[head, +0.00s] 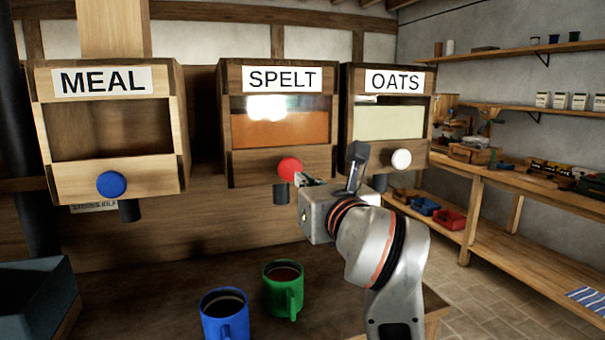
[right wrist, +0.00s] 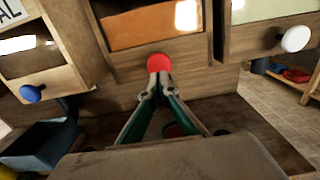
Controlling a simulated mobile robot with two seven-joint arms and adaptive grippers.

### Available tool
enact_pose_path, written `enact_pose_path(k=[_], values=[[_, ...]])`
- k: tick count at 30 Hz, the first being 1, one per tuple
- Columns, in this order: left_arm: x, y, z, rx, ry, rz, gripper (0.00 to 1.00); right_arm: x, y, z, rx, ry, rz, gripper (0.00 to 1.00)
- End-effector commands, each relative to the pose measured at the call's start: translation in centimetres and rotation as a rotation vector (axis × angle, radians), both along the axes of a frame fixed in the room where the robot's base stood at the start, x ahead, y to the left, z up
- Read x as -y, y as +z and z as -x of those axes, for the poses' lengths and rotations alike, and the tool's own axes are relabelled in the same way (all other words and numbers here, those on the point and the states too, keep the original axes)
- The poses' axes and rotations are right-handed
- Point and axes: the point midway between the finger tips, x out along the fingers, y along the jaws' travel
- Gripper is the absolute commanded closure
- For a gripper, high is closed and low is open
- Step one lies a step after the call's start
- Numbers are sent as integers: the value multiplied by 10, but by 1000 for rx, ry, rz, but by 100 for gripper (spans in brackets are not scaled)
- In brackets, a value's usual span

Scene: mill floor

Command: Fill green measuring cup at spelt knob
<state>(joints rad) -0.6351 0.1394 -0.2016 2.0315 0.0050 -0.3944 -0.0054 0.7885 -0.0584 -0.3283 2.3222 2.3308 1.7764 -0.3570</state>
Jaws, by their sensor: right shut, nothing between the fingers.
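The green measuring cup (head: 283,290) stands upright on the bench below the SPELT bin, with its handle toward me and reddish-brown contents inside. The spelt knob (head: 289,168) is red, on the front of the bin (head: 235,165), with a dark spout (head: 280,193) beneath it. My right gripper (head: 304,181) is shut and empty, its fingertips close to the red knob. In the right wrist view the shut fingertips (right wrist: 158,80) point at the red knob (right wrist: 159,62); whether they touch it I cannot tell. My left gripper is not in view.
A blue cup (head: 225,318) stands left of the green one. The MEAL bin (head: 110,183) has a blue knob, and the OATS bin (head: 400,160) a white one. A dark tray (head: 35,295) sits at the left. Shelves with tools stand at the right.

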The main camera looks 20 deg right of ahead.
Motion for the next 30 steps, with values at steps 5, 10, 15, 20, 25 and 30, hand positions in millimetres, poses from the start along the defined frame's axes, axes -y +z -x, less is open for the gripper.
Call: enact_pose_path(k=[5, 10, 15, 20, 25, 30], values=[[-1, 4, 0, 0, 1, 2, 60, 1, 3, 35, 3, 1, -1, 100], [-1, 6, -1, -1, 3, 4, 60, 2, 2, 53, 2, 0, 0, 100], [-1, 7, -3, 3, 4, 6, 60, 2, 0, 59, -1, 0, -1, 100], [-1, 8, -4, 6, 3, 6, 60, 2, 0, 59, -1, 0, 0, 100], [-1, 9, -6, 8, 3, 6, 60, 2, 0, 59, 0, 0, 0, 100], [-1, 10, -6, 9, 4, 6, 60, 12, -4, 55, 3, -39, 11, 100]])
